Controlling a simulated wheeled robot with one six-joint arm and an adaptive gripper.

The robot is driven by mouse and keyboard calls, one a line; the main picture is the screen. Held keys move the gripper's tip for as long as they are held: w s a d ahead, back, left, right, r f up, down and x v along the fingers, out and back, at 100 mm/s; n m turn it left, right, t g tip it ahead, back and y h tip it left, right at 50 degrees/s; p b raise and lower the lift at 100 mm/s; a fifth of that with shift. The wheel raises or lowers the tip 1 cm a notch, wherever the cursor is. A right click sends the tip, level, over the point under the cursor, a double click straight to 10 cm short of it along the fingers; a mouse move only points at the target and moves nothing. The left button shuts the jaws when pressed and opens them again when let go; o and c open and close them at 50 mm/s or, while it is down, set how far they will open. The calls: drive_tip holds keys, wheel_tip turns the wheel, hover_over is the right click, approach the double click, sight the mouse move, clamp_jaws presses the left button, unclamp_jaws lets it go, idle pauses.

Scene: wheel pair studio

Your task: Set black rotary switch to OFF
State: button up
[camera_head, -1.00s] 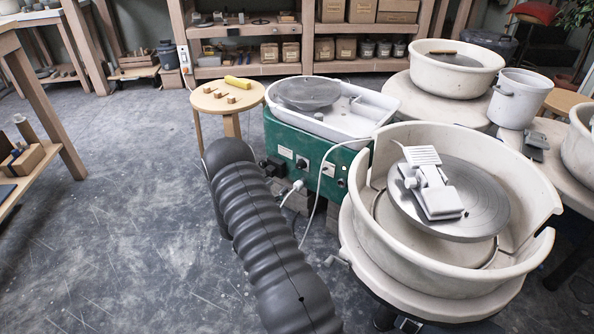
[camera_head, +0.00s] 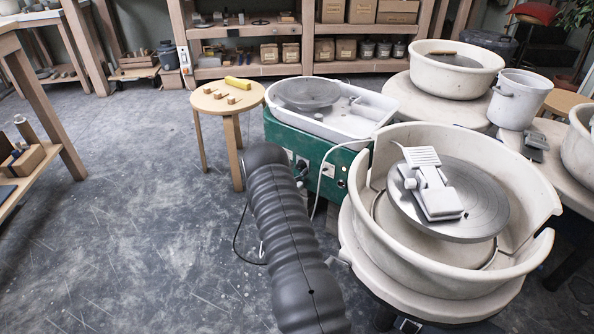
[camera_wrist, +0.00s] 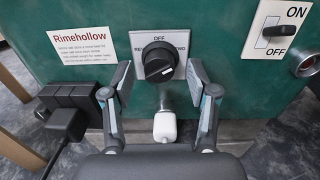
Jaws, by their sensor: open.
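The black rotary switch (camera_wrist: 158,62) sits on a grey plate on the green panel (camera_wrist: 220,75) in the wrist view. OFF is printed above the knob, with partly hidden words to its left and right. A white mark shows on the knob's lower right; its exact setting is unclear. My gripper (camera_wrist: 158,84) is open, one finger on each side of the knob and nearer the camera. I cannot tell whether either finger touches it. In the head view my dark ribbed arm reaches the green wheel body (camera_head: 345,168) and hides the gripper.
An ON/OFF switch (camera_wrist: 276,33) is on the panel's right. A black plug (camera_wrist: 68,122) sticks out at lower left, and a white plug (camera_wrist: 165,126) is just below the knob. A round stool (camera_head: 228,98) and a cream basin wheel (camera_head: 430,265) flank the green wheel.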

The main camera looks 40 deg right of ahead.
drive_tip(key=shift+w+d, duration=0.1)
drive_tip(key=shift+d, duration=0.1)
clamp_jaws()
